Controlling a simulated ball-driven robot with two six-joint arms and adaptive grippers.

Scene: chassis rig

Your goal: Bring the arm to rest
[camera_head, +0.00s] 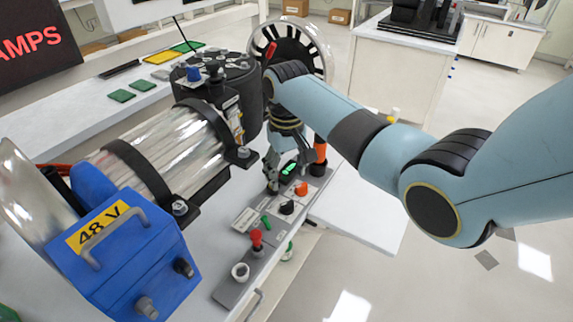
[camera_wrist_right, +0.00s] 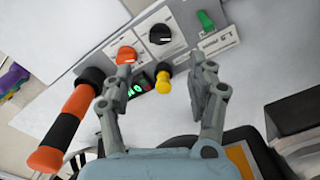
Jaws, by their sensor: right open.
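My right arm (camera_head: 355,135) reaches in from the right in the head view. Its gripper (camera_head: 285,178) hangs over the far end of a grey control panel (camera_head: 230,290). In the right wrist view the right gripper (camera_wrist_right: 162,80) is open, its fingers spread, with nothing held between them. Past the fingertips are an orange knob (camera_wrist_right: 126,55), a black knob (camera_wrist_right: 160,34) and a yellow knob (camera_wrist_right: 164,84). A lit green display (camera_wrist_right: 135,91) shows between the fingers. I cannot tell whether the fingers touch the panel. My left gripper is not in view.
A blue 48 V box (camera_head: 135,255) and a shiny cylinder (camera_head: 175,150) stand left of the panel. An orange-black handle (camera_wrist_right: 70,125) is left of the gripper. Open floor lies at the lower right.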

